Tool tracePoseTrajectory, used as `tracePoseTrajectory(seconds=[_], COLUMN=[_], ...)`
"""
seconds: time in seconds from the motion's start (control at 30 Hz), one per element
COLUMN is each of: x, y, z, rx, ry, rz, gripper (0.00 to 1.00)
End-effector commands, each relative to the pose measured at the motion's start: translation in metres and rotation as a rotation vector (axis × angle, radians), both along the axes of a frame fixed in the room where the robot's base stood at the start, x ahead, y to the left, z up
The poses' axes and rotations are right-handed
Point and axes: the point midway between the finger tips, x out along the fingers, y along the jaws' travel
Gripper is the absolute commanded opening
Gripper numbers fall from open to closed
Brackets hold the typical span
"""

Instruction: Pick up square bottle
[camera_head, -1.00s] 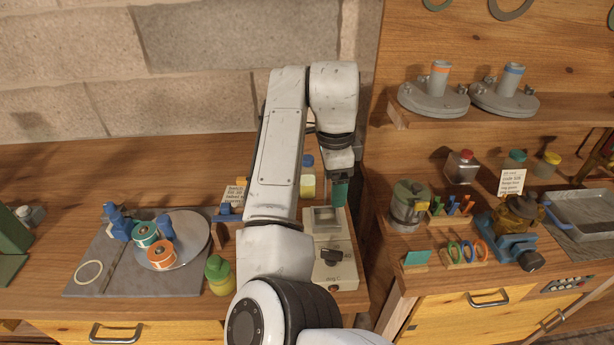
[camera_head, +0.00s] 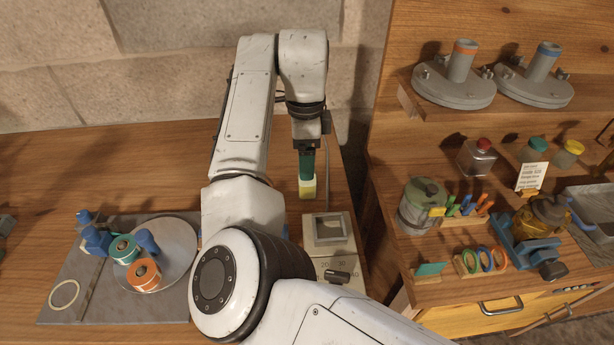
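A small square-sided bottle (camera_head: 307,190), cream above and yellow below, is on the left bench near the wall, behind the grey device. My gripper (camera_head: 306,174), with dark teal fingers, points down right at the top of this bottle. The fingers hide the bottle's cap and neck. I cannot tell whether they are closed on it, or whether the bottle touches the bench. Another square-bodied bottle (camera_head: 477,158), clear with a red cap, stands on the right bench, well away from my gripper.
A grey device (camera_head: 330,240) with a square window stands in front of the bottle. A grey board with a round plate (camera_head: 180,255) and orange and teal rolls lies left. A metal pot (camera_head: 422,208) and tool racks occupy the right bench. My arm hides part of the left bench.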

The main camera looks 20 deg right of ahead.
Motion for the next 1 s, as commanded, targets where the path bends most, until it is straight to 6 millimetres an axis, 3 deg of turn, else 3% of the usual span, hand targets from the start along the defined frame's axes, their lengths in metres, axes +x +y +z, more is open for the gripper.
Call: tracePoseTrajectory(seconds=[0.27,0.53,0.83,1.0], x=[0.002,0.006,0.006,0.006], y=[-0.002,-0.006,-0.006,-0.006], z=[-0.020,-0.056,-0.063,-0.062], rx=[0.001,0.001,0.002,0.002], ry=[0.001,0.001,-0.002,-0.002], rz=[0.000,0.001,0.000,0.000], gripper=[0.78,0.78,0.78,0.63])
